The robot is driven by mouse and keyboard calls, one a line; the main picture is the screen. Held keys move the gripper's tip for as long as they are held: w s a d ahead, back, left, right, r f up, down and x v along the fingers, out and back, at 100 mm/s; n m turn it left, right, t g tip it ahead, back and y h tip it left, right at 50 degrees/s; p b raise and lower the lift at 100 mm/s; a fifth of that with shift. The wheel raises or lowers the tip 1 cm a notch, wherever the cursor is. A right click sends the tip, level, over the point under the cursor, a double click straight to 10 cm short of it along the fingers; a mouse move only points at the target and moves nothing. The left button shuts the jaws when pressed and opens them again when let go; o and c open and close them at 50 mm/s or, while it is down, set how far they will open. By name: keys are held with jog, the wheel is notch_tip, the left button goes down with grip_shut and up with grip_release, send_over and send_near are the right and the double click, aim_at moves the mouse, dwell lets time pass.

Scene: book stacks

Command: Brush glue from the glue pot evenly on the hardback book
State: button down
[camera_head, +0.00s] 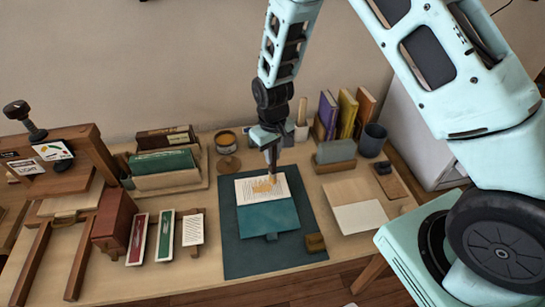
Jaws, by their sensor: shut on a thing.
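The hardback book (267,218) lies open on a dark mat in the middle of the table, with its teal cover toward me and a printed page (248,187) at the far side. A yellow-tan patch of glue (265,187) covers part of the page. My gripper (271,156) is over the page's far edge, pointing down, shut on a brush (272,177). The brush is mostly hidden by the fingers; its tip is at the glue patch, and I cannot tell whether it touches. The round glue pot (226,138) stands at the back, left of my gripper.
Books in a rack (165,180), a wooden press (60,160) and narrow trays (165,236) stand left. Upright books (346,113), a grey cup (372,140) and boards (355,205) are right.

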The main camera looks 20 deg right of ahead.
jog(key=shift+r+p, duration=1.65)
jog(key=shift+r, duration=1)
jog(key=shift+w, duration=0.1)
